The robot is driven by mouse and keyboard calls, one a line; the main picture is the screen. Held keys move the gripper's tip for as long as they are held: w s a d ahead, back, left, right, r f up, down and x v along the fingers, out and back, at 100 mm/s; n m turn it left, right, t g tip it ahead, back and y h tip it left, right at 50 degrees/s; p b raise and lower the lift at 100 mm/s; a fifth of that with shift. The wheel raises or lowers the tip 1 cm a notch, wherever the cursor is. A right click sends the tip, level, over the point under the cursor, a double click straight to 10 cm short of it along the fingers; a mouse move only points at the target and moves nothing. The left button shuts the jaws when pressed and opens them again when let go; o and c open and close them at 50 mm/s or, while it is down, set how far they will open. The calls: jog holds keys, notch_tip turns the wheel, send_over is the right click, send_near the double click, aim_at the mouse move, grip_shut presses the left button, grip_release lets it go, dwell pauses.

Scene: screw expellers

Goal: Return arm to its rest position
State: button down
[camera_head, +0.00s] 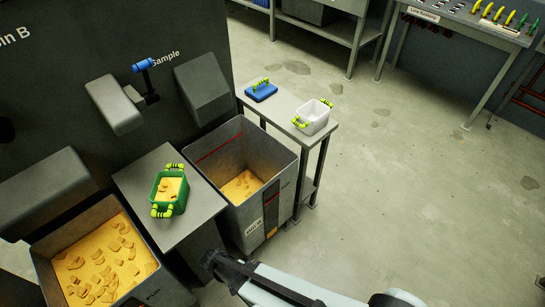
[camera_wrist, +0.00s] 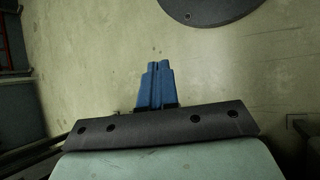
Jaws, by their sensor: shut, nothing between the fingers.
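My gripper (camera_wrist: 157,66) shows in the wrist view with its two blue fingers together and nothing between them. Bare floor lies beyond the fingertips. In the head view, part of my arm crosses the bottom edge, and I cannot make out the fingers there. No object touches the gripper in the wrist view.
A green container (camera_head: 157,188) of yellow pieces stands on a small table between two bins (camera_head: 52,262) (camera_head: 281,151) holding yellow material. A white container (camera_head: 312,124) and a blue lid (camera_head: 261,95) sit on a side table. Open floor lies at the right.

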jog(key=s+d+m+g+y, duration=0.2)
jog(key=d+m+y, duration=0.1)
jog(key=d, duration=0.9)
jog(key=s+d+r+m+g+y, duration=0.1)
jog(key=s+d+m+g+y, duration=0.2)
jog(key=d, duration=1)
jog(key=shift+s+m+y, duration=0.35)
jog(key=shift+m+y, duration=0.35)
jog(key=shift+y, duration=0.3)
